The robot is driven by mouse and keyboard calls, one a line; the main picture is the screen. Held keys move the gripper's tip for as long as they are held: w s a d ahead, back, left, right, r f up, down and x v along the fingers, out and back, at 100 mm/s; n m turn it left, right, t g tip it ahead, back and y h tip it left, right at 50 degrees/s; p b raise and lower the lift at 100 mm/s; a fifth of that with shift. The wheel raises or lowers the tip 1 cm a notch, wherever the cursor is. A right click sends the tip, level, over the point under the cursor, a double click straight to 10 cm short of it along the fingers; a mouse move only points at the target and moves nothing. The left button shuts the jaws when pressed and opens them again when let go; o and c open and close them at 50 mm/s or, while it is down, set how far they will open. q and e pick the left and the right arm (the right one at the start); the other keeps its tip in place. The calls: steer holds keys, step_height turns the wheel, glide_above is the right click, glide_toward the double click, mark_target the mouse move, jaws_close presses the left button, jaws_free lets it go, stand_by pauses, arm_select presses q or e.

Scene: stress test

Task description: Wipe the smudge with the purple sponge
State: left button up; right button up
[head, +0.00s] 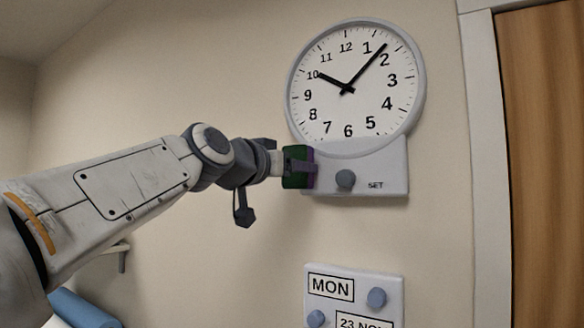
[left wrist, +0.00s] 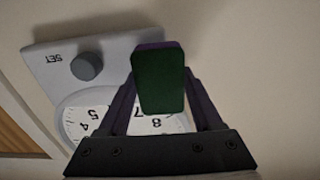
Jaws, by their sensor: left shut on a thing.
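The purple sponge (head: 311,157) has a dark green face and is held in my left gripper (head: 301,168). It is in front of the lower left of the wall clock's set panel (head: 385,160); I cannot tell whether it touches the panel. In the left wrist view the sponge (left wrist: 158,80) shows its green face between the two fingers, with a purple edge at the top. It hides part of the clock face there. I see no smudge in either view; it may be hidden behind the sponge or gripper. My right gripper is not in view.
The round clock (head: 347,88) is above the panel, and a grey knob (head: 345,180) sticks out just right of the sponge. A date panel (head: 355,292) with knobs is below. A wooden door (head: 545,170) is at right. The wall left of the clock is bare.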

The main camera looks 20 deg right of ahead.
mark_target(322, 169)
arm_select(q)
steer(key=shift+w+d, duration=0.2)
steer(key=shift+d, duration=0.05)
steer(key=s+d+p, duration=0.1)
steer(key=s+d, duration=0.1)
steer(key=s, duration=0.1)
steer(key=shift+d+p, duration=0.35)
steer(key=shift+d, duration=0.05)
steer(key=shift+w, duration=0.1)
steer(key=shift+w+a+f+b, duration=0.15)
steer(key=shift+w+a+b, duration=0.35)
steer(key=shift+w+b, duration=0.15)
steer(key=shift+w+a+b, duration=0.35)
steer(key=shift+w+a, duration=0.5)
steer(key=shift+w, duration=0.1)
